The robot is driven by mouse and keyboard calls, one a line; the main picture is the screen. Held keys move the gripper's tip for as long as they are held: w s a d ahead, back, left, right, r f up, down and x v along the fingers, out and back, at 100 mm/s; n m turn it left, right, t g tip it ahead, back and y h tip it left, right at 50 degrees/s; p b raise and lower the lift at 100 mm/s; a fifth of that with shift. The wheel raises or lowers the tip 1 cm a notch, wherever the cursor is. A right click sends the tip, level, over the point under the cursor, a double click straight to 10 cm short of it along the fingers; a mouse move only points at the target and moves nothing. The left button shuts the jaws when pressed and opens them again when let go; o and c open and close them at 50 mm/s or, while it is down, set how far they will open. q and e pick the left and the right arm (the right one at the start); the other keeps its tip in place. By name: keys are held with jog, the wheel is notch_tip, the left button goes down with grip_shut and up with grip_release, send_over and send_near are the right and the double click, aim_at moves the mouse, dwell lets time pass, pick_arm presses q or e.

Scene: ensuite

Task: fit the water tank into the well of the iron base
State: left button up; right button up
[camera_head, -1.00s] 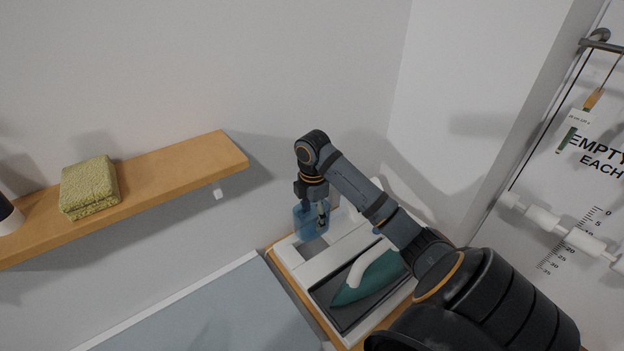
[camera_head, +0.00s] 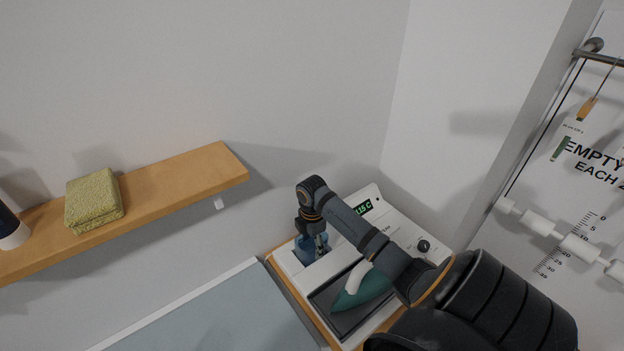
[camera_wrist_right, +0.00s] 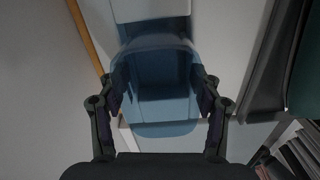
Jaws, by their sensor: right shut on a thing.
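The water tank (camera_head: 305,250) is a translucent blue box. In the head view it is at the well at the back left of the white iron base (camera_head: 289,266), its lower part seemingly down in the opening. My right gripper (camera_head: 321,243) is above the base and shut on the tank. In the right wrist view the tank (camera_wrist_right: 163,90) sits between the two fingers (camera_wrist_right: 160,92), with a dark opening of the base beyond it. Whether the tank is fully seated I cannot tell. My left gripper is not in view.
A teal iron (camera_head: 362,288) lies in the base's dark tray, right beside my arm. The base has a green display (camera_head: 363,207) and a dark knob (camera_head: 424,246). A wooden shelf (camera_head: 180,178) with a folded yellow-green towel (camera_head: 94,199) is on the left wall.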

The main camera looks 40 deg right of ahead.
jog(key=o, duration=1.6)
jog(key=shift+w+a, duration=0.1)
jog(key=shift+r, duration=0.1)
notch_tip(320, 180, up, 12)
